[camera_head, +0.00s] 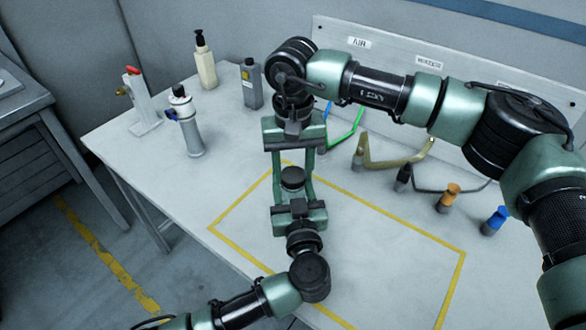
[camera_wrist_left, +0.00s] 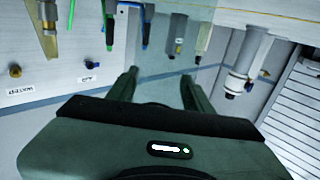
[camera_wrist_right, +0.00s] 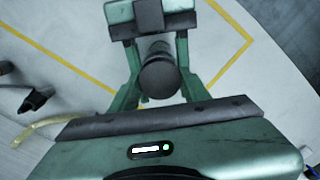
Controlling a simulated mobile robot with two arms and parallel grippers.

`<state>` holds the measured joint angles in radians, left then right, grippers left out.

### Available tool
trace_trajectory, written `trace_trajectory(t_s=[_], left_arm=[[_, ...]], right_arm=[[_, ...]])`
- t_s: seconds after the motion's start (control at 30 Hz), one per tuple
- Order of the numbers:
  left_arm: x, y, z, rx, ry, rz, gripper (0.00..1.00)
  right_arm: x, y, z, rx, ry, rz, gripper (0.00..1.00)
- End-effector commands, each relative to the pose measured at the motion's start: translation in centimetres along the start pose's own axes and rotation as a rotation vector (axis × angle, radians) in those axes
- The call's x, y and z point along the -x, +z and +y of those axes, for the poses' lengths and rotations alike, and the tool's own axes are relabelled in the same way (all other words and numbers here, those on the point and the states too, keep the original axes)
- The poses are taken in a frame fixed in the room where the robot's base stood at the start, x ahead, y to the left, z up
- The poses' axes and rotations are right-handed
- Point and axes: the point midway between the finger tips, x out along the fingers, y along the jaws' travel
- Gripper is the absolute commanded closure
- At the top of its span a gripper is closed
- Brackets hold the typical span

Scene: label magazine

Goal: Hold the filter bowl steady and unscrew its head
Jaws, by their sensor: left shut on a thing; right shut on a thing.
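The filter shows as a dark, round-topped piece (camera_head: 292,174) between my two facing grippers, above the table's yellow-outlined area. In the right wrist view its dark end (camera_wrist_right: 160,78) lies between the fingers. My left gripper (camera_head: 293,191), reaching up from the bottom of the head view, is shut on the filter bowl, which is mostly hidden. My right gripper (camera_head: 292,165), reaching from the far side, is shut on the filter head. The fingers overlap, so the exact contacts and the joint between bowl and head cannot be made out. The left wrist view hides the filter behind the gripper body.
At the table's back left stand a grey cylindrical unit (camera_head: 190,130), a red-topped stand (camera_head: 143,105), a cream pump bottle (camera_head: 204,68) and a grey bottle (camera_head: 251,88). The yellow-outlined area's right side is clear.

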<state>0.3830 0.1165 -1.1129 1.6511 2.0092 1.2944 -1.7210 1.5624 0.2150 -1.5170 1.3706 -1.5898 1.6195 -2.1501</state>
Motion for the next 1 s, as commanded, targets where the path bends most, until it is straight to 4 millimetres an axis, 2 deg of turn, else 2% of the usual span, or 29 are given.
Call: trace_trajectory(t_s=[0.63,1.0], left_arm=[[0.0,0.0,0.0,0.0,0.0,-0.001,1.0],[0.0,0.0,0.0,0.0,0.0,0.0,1.0]], right_arm=[[2.1,0.0,0.0,-0.001,0.0,0.001,1.0],[2.3,0.0,0.0,0.0,0.0,0.0,1.0]])
